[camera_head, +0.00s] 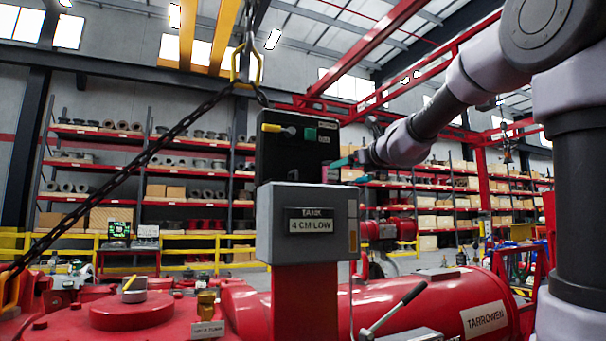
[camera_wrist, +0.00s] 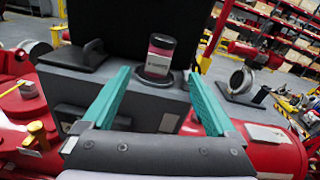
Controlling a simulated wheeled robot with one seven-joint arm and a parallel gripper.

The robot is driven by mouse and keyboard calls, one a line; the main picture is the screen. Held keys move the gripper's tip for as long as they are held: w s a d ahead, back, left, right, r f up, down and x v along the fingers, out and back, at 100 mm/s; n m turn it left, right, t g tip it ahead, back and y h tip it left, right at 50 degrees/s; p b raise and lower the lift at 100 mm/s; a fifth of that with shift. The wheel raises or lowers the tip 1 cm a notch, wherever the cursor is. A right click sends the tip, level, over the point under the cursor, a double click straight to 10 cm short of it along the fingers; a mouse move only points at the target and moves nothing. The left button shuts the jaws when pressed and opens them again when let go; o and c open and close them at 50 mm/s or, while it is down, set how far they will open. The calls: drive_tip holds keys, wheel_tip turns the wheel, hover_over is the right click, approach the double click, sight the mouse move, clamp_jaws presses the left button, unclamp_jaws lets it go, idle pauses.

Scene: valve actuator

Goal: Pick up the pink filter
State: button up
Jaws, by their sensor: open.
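The pink filter (camera_wrist: 159,58) is a small upright cylinder with a dark cap, a pink band and a pale label in the wrist view. It stands on a dark round seat on top of the grey box (camera_wrist: 62,82). My gripper (camera_wrist: 159,73) is open, with one teal finger to each side of the filter in the picture; I cannot tell how far short of it the tips are. In the head view my gripper (camera_head: 350,170) is at the right of the black control panel (camera_head: 284,155), above the grey box (camera_head: 305,222). The filter is not clear there.
A black handled part (camera_wrist: 88,56) sits left of the filter on the box, and the black panel rises behind. A round gauge-like part (camera_wrist: 238,80) is at right. A red tank (camera_head: 420,300) lies below. A chain (camera_head: 130,175) hangs at left.

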sight(329, 174)
drive_tip(key=shift+m, duration=0.9)
drive_tip(key=x, duration=0.7)
drive_tip(key=r+x, duration=0.1)
drive_tip(key=x, duration=0.3)
drive_tip(key=shift+w+a, duration=0.15)
drive_tip(key=shift+w, duration=0.25)
drive_tip(key=shift+r, duration=0.1)
clamp_jaws()
